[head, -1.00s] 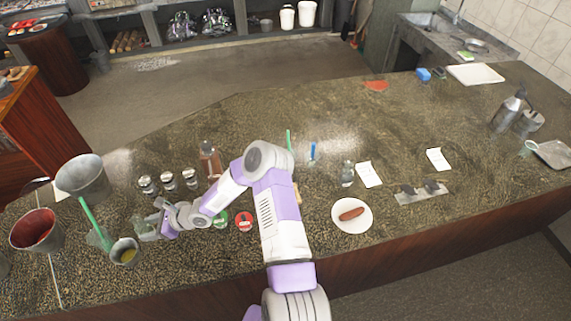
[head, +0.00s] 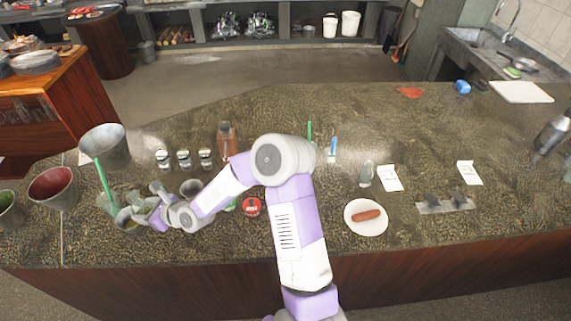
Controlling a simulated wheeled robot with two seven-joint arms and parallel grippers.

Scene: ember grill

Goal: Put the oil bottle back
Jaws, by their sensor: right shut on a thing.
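My right gripper (head: 153,211) is at the left of the counter, shut on a small greenish glass thing that looks like the oil bottle (head: 140,216). The fingers hide much of it, and I cannot tell its exact tilt. It is right beside a small metal cup with yellow content (head: 124,221), and I cannot tell whether they touch. A brown bottle (head: 227,142) stands upright behind my arm. A small clear bottle (head: 366,174) stands to the right of my arm. My left gripper is not in view.
Several small jars (head: 184,160) stand behind the gripper. A metal bucket (head: 106,148), a red-filled bucket (head: 54,188) and a glass with a green straw (head: 105,190) stand left. A plate with a sausage (head: 352,222) is right of my arm. The counter's back middle is clear.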

